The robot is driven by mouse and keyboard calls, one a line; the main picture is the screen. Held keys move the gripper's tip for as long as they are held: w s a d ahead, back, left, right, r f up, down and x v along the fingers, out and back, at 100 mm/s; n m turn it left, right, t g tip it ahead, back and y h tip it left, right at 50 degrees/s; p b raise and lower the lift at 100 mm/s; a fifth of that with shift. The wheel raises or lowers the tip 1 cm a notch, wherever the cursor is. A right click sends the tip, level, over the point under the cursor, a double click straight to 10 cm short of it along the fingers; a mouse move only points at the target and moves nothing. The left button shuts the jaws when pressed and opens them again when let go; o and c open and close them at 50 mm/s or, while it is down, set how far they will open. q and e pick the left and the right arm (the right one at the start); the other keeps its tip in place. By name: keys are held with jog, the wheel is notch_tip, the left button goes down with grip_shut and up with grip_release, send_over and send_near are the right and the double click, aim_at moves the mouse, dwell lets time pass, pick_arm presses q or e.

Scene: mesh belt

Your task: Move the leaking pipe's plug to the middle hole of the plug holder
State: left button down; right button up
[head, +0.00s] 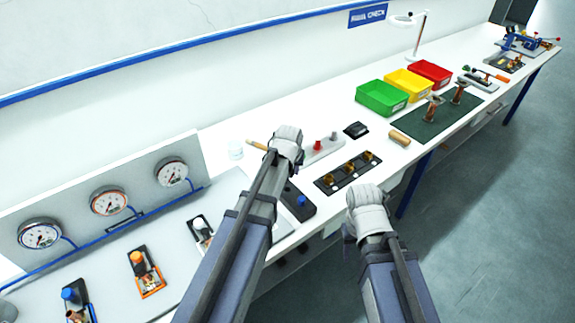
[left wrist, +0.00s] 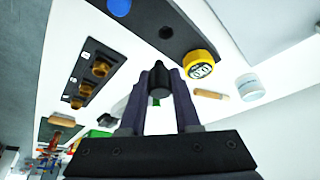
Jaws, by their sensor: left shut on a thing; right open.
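My left gripper (head: 285,140) is over the bench beside a grey strip; in the left wrist view its fingers are shut on a small dark rounded piece (left wrist: 158,80), which looks like the plug. A dark block (head: 291,191) with a blue knob sits below my left arm. A black panel (head: 325,184) carries three brass fittings, probably the pipes. My right gripper (head: 368,207) is open and empty near the front edge.
A grey strip with red and pale pegs (head: 322,150), a black item (head: 356,130) and a tan block (head: 400,138) lie on the bench. Green (head: 381,97), yellow and red bins stand behind. Three gauges (head: 40,234) are at left.

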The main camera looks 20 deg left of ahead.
pick_arm(q)
jog(key=shift+a, duration=0.7)
notch_tip(320, 180, down, 6)
jog(key=b, duration=0.5)
jog(key=shift+r+b, duration=0.15)
jog(key=shift+b, duration=0.25)
jog(key=shift+f+b, duration=0.9)
jog(key=shift+b, duration=0.05)
dwell(0.9)
jog(key=c, duration=0.5)
grip_release()
jog(key=shift+c, duration=0.2)
jog(key=shift+r, duration=0.15)
